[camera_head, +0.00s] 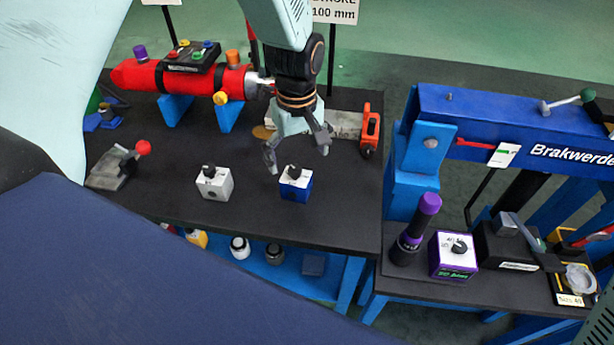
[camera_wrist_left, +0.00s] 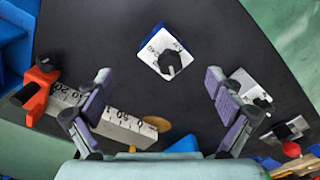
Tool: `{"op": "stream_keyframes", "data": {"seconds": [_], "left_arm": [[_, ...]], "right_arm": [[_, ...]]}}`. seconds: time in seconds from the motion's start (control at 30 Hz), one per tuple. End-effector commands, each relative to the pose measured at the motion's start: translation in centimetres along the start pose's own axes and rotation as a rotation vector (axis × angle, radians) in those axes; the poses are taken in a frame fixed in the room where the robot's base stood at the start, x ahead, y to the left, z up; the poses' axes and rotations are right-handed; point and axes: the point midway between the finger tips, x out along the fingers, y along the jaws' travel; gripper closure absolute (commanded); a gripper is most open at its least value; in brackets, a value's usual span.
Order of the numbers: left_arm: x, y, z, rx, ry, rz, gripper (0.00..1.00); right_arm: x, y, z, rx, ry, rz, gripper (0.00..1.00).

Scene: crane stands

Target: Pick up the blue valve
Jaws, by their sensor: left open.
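The blue valve (camera_head: 295,187) is a small blue box with a white top and a black knob, upright on the black table top. In the left wrist view the blue valve (camera_wrist_left: 163,56) lies ahead of the fingertips, with its blue side showing at its upper left edge. My left gripper (camera_head: 298,157) hangs over the table, pointing down, just behind and above the valve. In the left wrist view my left gripper (camera_wrist_left: 158,78) has its two fingers wide apart with nothing between them. My right gripper does not show.
A similar white valve (camera_head: 214,184) stands left of the blue one. A red cylinder (camera_head: 150,78) lies behind. A measuring bar with a red end (camera_head: 370,130) lies behind right. A grey clamp-like part (camera_head: 115,168) is at left. A purple-white box (camera_head: 454,255) stands on the lower table.

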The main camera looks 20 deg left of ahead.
Motion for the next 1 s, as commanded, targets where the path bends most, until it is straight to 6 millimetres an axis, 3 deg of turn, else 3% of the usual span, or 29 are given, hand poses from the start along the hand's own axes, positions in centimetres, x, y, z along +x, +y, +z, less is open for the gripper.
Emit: {"op": "stream_keyframes", "data": {"seconds": [0.17,0.7,1.0], "left_arm": [[0.9,-0.5,0.3,-0.002,-0.002,-0.001,0.07],[7.5,-0.6,0.1,0.000,-0.001,0.000,0.07],[7.8,-0.3,0.0,0.001,0.000,0.001,0.07]], "right_arm": [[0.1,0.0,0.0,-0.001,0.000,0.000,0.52],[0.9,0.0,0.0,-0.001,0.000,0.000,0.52],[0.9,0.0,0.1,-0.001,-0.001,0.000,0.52]]}}
